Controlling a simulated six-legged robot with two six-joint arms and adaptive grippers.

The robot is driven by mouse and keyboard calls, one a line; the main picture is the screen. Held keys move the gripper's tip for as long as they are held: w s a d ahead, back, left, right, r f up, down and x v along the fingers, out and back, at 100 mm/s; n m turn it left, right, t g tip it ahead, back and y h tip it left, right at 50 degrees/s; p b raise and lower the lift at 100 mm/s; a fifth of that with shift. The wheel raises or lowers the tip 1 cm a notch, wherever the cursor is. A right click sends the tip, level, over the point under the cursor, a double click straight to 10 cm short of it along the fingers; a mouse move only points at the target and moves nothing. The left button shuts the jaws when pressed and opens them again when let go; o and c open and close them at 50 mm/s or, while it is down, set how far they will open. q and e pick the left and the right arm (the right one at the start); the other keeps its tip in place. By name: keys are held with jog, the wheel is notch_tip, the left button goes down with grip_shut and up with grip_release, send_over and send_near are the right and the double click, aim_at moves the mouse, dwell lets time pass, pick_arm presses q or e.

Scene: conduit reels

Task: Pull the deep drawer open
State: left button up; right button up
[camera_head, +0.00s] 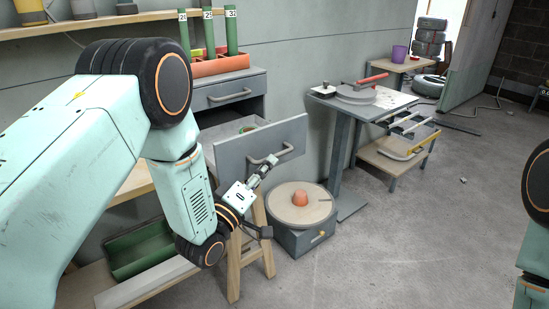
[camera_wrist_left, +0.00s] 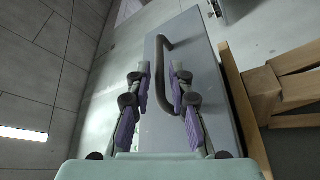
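The deep drawer (camera_head: 228,147) is the lower drawer of a grey cabinet and stands pulled out, its inside partly visible behind the tall grey front. Its bar handle (camera_head: 282,154) is on that front and also shows in the left wrist view (camera_wrist_left: 72,88). My left gripper (camera_head: 268,168) is at the drawer front, just below and beside the handle. In the left wrist view its two purple-padded fingers (camera_wrist_left: 160,72) are apart, with part of the handle between or beyond them. I cannot tell whether they touch it. My right gripper is out of view.
A closed upper drawer (camera_head: 229,92) is above. A grey box with a round wooden top (camera_head: 298,214) stands on the floor just right of the drawer. A small work table (camera_head: 385,103) is further right. The floor at front right is clear.

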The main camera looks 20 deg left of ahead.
pick_arm(q)
jog(key=v, duration=0.7)
dwell(0.3)
jog(key=s+a+f+m+g+y, duration=0.1)
jog(key=s+f+m+g+y, duration=0.15)
jog(key=s+f+g, duration=0.55)
jog(key=s+a+f+m+g+y, duration=0.1)
jog(key=s+f+m+g+y, duration=0.15)
jog(key=f, duration=0.95)
jog(key=s+f+m+g, duration=0.1)
jog(key=s+g, duration=0.3)
jog(key=s, duration=0.8)
jog(key=s+a+f+m+g+y, duration=0.1)
jog(key=s+f+g, duration=0.3)
jog(key=s, duration=0.8)
jog(key=shift+s+a+f+m+g, duration=0.15)
jog(key=shift+a+f+m+g, duration=0.1)
jog(key=shift+m+g, duration=0.2)
